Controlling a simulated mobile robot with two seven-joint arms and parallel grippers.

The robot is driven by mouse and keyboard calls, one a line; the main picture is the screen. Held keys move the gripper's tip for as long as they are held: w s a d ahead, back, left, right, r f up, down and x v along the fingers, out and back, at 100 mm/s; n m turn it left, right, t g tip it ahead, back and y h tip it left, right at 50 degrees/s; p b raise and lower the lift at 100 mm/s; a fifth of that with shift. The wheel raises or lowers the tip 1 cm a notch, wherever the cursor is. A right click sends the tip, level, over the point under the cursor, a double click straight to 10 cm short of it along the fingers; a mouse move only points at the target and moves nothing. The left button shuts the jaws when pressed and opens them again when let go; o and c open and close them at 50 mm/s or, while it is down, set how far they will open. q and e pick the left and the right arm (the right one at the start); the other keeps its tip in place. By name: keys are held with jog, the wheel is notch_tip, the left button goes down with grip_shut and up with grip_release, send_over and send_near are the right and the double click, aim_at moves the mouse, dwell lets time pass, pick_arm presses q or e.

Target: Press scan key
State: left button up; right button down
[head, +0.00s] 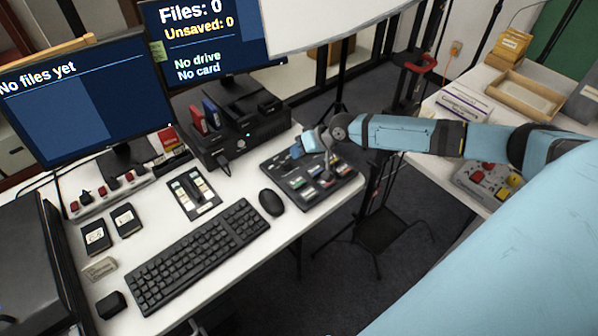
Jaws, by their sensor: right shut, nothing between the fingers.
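A black key panel (346,170) with several coloured keys lies at the right end of the white desk. I cannot read the labels on its keys, so I cannot tell which one is the scan key. My right gripper (327,172) is shut and empty, pointing down over the panel's middle. It hides some of the keys behind it, and I cannot tell whether its tips touch one. A smaller panel (193,193) with pale keys lies further left on the desk. My left gripper is not in view.
A black keyboard (198,254) and mouse (271,202) lie left of the panel. A dark computer case (238,128) stands behind it. Two monitors (85,98) read "No files yet" and "Files: 0". A second table (437,133) at right holds boxes and a red-and-yellow-buttoned device (489,181).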

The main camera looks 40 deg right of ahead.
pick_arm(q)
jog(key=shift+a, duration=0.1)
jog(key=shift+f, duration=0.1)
pick_arm(e)
jog(key=shift+f, duration=0.1)
jog(key=b, duration=0.5)
send_over(298, 181)
notch_tip(298, 181, down, 5)
jog(key=shift+d+f, duration=0.1)
notch_tip(298, 181, down, 3)
jog(key=shift+r+b, duration=0.1)
jog(key=shift+b, duration=1.05)
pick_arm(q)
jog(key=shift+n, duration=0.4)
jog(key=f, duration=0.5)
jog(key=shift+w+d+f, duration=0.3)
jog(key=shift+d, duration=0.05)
pick_arm(e)
jog(key=shift+f, duration=0.35)
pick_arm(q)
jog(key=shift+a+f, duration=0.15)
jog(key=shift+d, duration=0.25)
